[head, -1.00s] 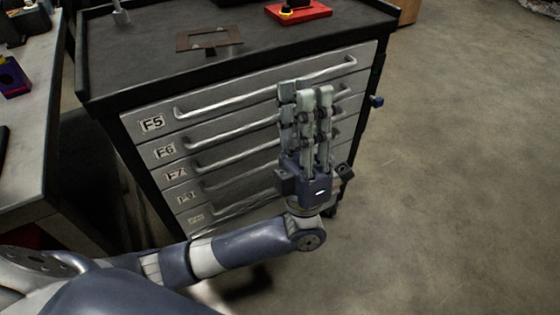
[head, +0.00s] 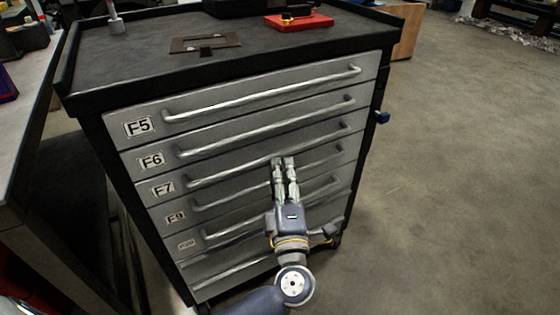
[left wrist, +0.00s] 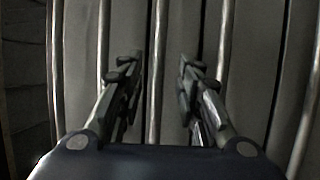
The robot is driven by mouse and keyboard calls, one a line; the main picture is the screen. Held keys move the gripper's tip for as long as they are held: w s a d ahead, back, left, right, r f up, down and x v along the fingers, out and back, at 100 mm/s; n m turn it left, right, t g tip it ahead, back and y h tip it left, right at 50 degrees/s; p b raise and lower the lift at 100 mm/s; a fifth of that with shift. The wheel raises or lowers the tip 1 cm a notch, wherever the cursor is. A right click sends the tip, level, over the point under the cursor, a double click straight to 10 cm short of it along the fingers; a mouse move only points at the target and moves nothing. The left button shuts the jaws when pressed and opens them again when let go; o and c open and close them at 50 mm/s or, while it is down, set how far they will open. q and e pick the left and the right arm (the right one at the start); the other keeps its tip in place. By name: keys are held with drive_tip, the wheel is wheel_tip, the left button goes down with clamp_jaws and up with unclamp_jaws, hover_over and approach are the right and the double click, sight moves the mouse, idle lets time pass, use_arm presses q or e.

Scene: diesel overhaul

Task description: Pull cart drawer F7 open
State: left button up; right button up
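Drawer F7 (head: 163,188) is the third labelled drawer down on the grey cart front and looks shut. Its long bar handle (head: 235,169) slopes up to the right in the head view. My left gripper (head: 284,162) points at the drawer fronts, its fingertips just at or below the F7 handle line. In the left wrist view its fingers (left wrist: 157,85) are spread apart, with one handle bar (left wrist: 155,60) showing in the gap between them. I cannot tell whether the fingers reach past that bar. My right gripper is not in view.
Drawers F5 (head: 138,127) and F6 (head: 151,161) are above, and further shut drawers with similar handles are below. The black cart top (head: 135,62) holds a brown plate (head: 205,43) and a red box (head: 299,21). A workbench (head: 25,90) stands left. Floor is clear right.

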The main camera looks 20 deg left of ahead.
use_arm(q)
drive_tip(key=x, duration=0.4)
drive_tip(key=shift+w+a, duration=0.1)
drive_tip(key=shift+w, duration=0.2)
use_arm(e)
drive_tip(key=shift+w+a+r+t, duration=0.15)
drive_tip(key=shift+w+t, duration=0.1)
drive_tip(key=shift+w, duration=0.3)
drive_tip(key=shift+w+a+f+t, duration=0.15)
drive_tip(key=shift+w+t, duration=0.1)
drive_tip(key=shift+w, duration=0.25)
use_arm(q)
drive_tip(key=shift+c, duration=0.2)
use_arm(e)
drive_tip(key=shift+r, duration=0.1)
use_arm(q)
clamp_jaws()
